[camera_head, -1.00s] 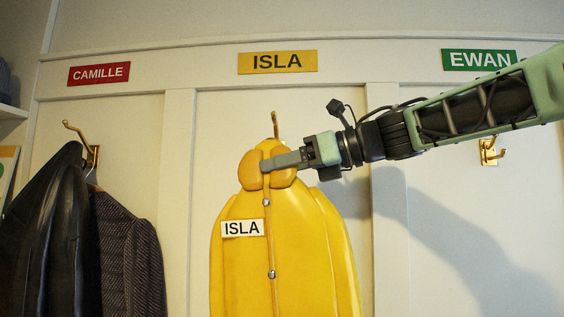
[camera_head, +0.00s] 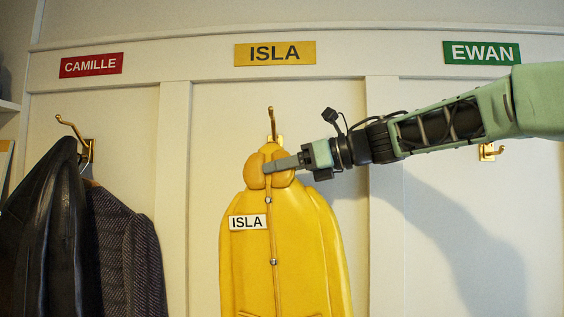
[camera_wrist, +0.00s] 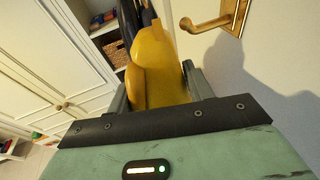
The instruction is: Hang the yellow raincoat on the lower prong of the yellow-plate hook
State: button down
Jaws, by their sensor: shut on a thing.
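The yellow raincoat (camera_head: 285,245) with an ISLA label hangs from my gripper (camera_head: 268,167), which is shut on it at the collar. In the wrist view the collar (camera_wrist: 155,70) stands between my fingers. The brass hook (camera_head: 271,122) under the yellow ISLA plate (camera_head: 275,53) rises just above the collar in the head view. The coat covers its lower part there, including the lower prong. In the wrist view a brass hook (camera_wrist: 215,22) and its backplate show right of the collar top. I cannot tell whether coat and hook touch.
A dark leather jacket (camera_head: 40,230) and a grey tweed jacket (camera_head: 125,250) hang at left, under the red CAMILLE plate (camera_head: 91,64). At right, under the green EWAN plate (camera_head: 482,52), a brass hook (camera_head: 490,152) is bare. Wall panels around the coat are clear.

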jog(key=shift+w+r+p, duration=0.15)
jog(key=shift+w+p, duration=0.9)
jog(key=shift+w, duration=0.65)
jog(key=shift+w+f+b, duration=0.4)
jog(key=shift+f+b, duration=0.15)
jog(key=shift+f, duration=0.2)
jog(key=shift+d, duration=0.1)
jog(key=c, duration=0.5)
grip_release()
jog(key=shift+d+f, duration=0.1)
jog(key=b+v, duration=0.6)
jog(key=v, duration=1.1)
jog(key=shift+s+d, duration=0.1)
